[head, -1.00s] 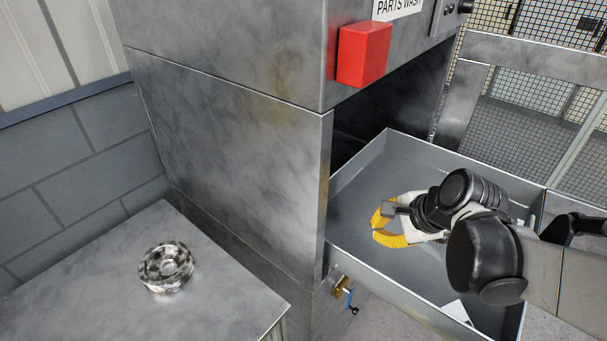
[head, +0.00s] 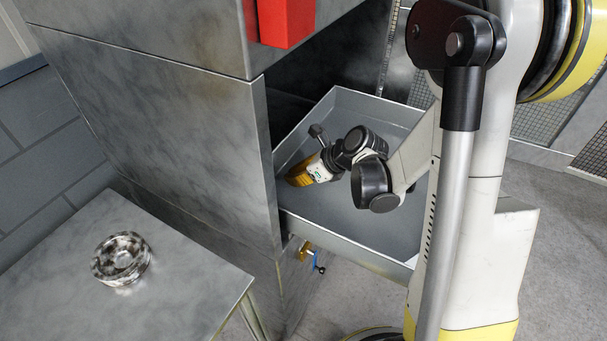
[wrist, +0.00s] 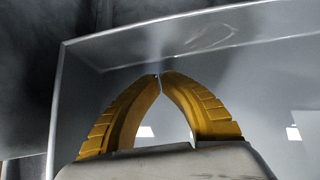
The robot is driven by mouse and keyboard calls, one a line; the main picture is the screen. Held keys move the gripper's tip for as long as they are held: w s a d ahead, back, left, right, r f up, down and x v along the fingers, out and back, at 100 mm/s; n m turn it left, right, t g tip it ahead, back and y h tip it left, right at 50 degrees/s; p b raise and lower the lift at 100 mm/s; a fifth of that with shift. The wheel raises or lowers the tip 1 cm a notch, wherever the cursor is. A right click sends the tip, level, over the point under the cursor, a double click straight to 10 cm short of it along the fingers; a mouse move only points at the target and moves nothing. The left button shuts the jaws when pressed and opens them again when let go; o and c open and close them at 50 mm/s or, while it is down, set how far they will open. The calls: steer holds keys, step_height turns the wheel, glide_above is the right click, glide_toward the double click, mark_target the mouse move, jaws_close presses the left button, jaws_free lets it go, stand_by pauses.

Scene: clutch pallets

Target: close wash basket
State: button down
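The wash basket is a grey metal tray (head: 375,260) that stands out of the dark opening in the washer cabinet (head: 170,125), in the head view. Its wall also shows in the wrist view (wrist: 85,60). Its near right corner is hidden behind my arm. My gripper (head: 292,182) has yellow fingers and is over or inside the basket, near its left side by the cabinet opening. In the wrist view, the fingertips of my gripper (wrist: 160,76) meet with nothing between them. I cannot tell whether they touch the basket wall.
A metal table (head: 190,290) at the lower left carries a round metal part (head: 121,258). A red box (head: 287,20) sits on the cabinet above the opening. A blue-handled valve (head: 318,262) sticks out below the basket. Mesh fencing (head: 545,125) stands behind; grey floor is open at right.

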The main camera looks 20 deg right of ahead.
mark_target(278, 183)
steer(key=w+a, duration=0.1)
steer(key=w+a+f, duration=0.1)
steer(key=w, duration=0.1)
steer(key=shift+a+b, duration=0.3)
steer(key=shift+b, duration=0.05)
steer(key=shift+w+a+r, duration=0.1)
steer(key=shift+w+a, duration=0.2)
steer(key=shift+w, duration=0.05)
